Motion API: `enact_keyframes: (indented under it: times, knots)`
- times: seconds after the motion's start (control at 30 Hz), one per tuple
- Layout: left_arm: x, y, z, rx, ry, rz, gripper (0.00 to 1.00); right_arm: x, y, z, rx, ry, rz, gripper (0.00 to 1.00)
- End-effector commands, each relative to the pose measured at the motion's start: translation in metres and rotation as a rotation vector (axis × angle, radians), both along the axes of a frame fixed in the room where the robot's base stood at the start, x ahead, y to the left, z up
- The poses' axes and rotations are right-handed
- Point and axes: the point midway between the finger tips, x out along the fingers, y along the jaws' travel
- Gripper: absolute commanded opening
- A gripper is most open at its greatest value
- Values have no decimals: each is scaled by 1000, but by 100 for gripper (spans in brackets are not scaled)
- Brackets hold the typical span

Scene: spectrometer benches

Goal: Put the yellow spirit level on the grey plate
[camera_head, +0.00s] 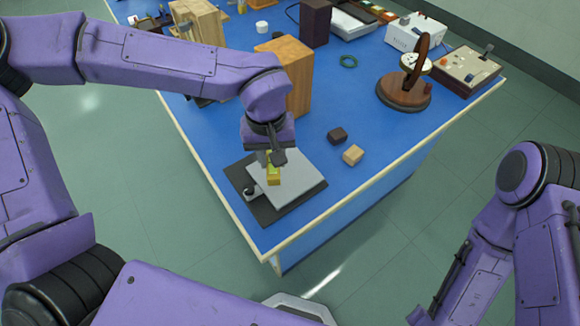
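The yellow spirit level (273,176) is a small yellow block with a greenish patch on it. It shows over the grey plate (296,182), near the plate's left part. The plate sits on a dark base (276,213) at the near corner of the blue bench. My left gripper (272,158) points down at the level, with its dark fingers on either side of the level's far end, and seems shut on it. I cannot tell whether the level touches the plate. My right arm is at the lower right, and its gripper is not in view.
A tall wooden block (296,80) stands behind my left gripper. A round wooden stand (404,95) is farther right. The blue bench top (345,105) between them is clear.

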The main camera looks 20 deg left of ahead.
Motion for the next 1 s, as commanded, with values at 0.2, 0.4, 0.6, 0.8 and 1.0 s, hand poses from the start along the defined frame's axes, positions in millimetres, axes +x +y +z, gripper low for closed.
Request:
enact_keyframes:
  times: [0.2, 0.4, 0.6, 0.8, 1.0]
  knots:
    - [-62, -40, 37, 11, 20, 381, 0, 0, 0, 26, 0, 0, 0, 43]
    - [-82, -45, 41, 23, 19, 540, 0, 0, 0, 31, -1, -1, 0, 43]
    - [-34, -33, 21, 24, 20, 552, 0, 0, 0, 44, 0, 0, 0, 43]
    - [15, -21, -16, 26, 21, 548, 0, 0, 0, 56, 0, 0, 0, 43]
    - [39, -15, -46, 23, 18, 547, 0, 0, 0, 61, 0, 0, 0, 43]
